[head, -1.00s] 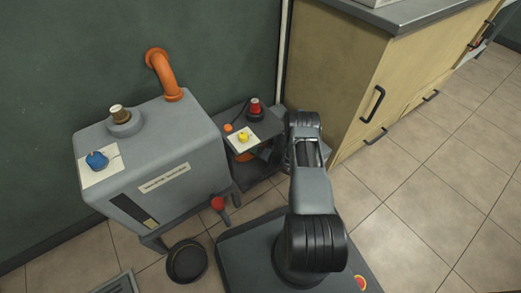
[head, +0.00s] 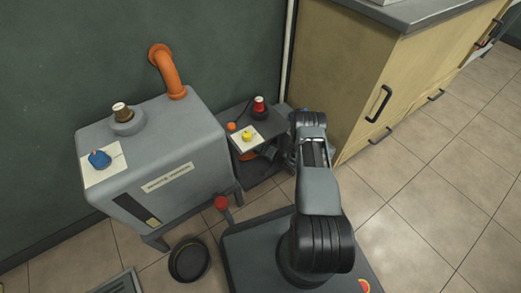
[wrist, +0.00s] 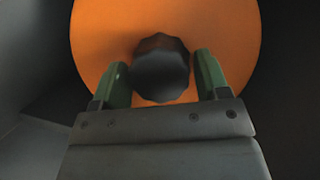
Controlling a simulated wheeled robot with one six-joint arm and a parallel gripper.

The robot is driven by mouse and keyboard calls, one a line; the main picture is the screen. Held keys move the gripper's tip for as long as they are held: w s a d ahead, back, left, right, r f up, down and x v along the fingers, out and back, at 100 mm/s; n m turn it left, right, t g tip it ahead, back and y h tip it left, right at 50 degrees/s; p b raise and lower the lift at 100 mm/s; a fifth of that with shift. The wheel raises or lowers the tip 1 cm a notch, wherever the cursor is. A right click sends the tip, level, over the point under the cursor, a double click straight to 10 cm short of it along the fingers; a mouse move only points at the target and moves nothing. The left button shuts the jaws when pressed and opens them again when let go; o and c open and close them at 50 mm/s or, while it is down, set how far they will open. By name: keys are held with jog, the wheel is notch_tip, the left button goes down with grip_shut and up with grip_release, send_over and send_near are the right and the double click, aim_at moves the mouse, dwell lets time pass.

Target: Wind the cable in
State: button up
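In the wrist view an orange disc (wrist: 235,45) faces me, with a dark, ribbed round knob (wrist: 161,70) at its middle. My gripper (wrist: 163,72) is open, with one green-padded finger on each side of the knob. A narrow gap shows on both sides; the fingers do not look closed on it. In the head view a bit of the orange disc (head: 247,155) shows below the small grey shelf. My arm and the shelf hide most of the gripper there. No cable can be made out clearly at the disc.
A grey machine (head: 160,150) with an orange pipe (head: 168,70) stands at left. The shelf (head: 235,117) carries a red button and a yellow knob on a pale plate. A wooden cabinet (head: 345,75) stands close on the right. A black bowl (head: 188,260) lies on the floor.

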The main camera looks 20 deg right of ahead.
jog(key=shift+o, duration=1)
jog(key=p+v, duration=0.4)
jog(key=v, duration=1)
jog(key=shift+p, duration=0.4)
jog(key=shift+a+r, duration=0.1)
